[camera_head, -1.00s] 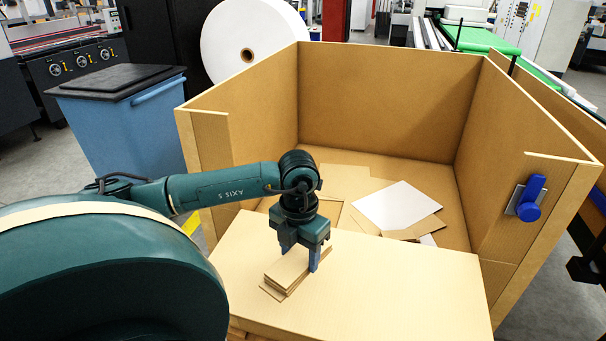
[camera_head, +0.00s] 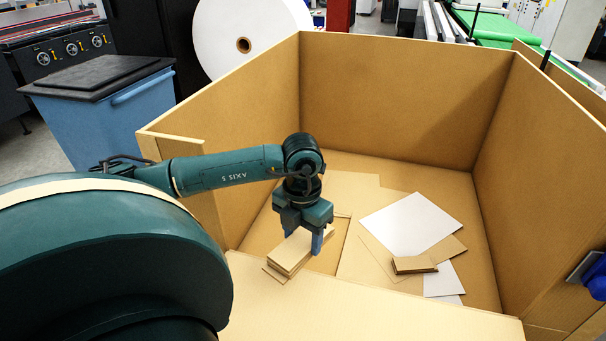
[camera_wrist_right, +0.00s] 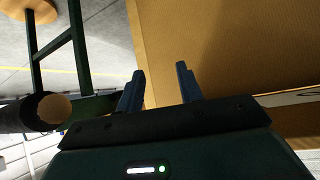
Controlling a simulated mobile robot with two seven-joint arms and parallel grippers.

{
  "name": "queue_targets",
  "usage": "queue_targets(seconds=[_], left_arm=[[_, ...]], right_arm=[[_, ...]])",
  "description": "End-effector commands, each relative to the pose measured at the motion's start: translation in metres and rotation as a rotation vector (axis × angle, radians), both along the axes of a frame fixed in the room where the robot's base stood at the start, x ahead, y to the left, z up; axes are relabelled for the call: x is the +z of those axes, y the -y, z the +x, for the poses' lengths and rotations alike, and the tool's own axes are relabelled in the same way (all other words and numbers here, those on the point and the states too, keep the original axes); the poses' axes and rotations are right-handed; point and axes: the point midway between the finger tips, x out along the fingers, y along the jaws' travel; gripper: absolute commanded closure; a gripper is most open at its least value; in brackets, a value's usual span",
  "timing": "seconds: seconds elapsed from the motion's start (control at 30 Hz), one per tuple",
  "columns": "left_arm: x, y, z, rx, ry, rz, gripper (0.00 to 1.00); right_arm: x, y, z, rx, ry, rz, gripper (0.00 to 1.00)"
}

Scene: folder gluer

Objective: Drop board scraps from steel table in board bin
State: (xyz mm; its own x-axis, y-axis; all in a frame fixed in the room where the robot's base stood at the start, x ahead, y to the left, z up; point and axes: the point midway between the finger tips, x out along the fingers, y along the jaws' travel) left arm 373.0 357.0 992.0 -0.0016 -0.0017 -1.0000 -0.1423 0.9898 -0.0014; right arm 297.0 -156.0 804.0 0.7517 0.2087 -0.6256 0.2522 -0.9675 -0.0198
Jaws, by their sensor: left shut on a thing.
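My left gripper (camera_head: 303,240) is shut on a small stack of brown board scraps (camera_head: 290,254). It holds them over the near part of the board bin (camera_head: 400,90), just past the inner edge of the bin's front flap. The bin is a large, open-topped cardboard box. On its floor lie a white sheet (camera_head: 408,224), flat brown pieces and a small brown stack (camera_head: 414,265). The steel table is not recognisable in these frames.
The pale front flap (camera_head: 360,307) spans the bin's near side. High walls stand at the back and sides. A blue lidded bin (camera_head: 110,115) stands to the left and a white roll (camera_head: 245,40) behind. A cardboard surface (camera_wrist_right: 225,45) lies close to my right gripper.

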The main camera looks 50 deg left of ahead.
Motion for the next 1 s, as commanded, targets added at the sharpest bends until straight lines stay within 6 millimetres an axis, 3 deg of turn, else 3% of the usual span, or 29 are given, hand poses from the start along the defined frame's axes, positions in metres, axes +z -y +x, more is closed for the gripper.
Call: queue_targets(seconds=[0.27, 1.0], left_arm=[[-0.002, -0.006, 0.013, 0.003, 0.001, -0.002, 0.68], [-0.022, -0.058, 0.108, 0.004, 0.002, -0.003, 0.68]], right_arm=[[0.0, 0.0, 0.0, 0.0, -0.001, 0.0, 0.64], [-0.001, 0.0, -0.001, 0.0, -0.005, -0.001, 0.64]])
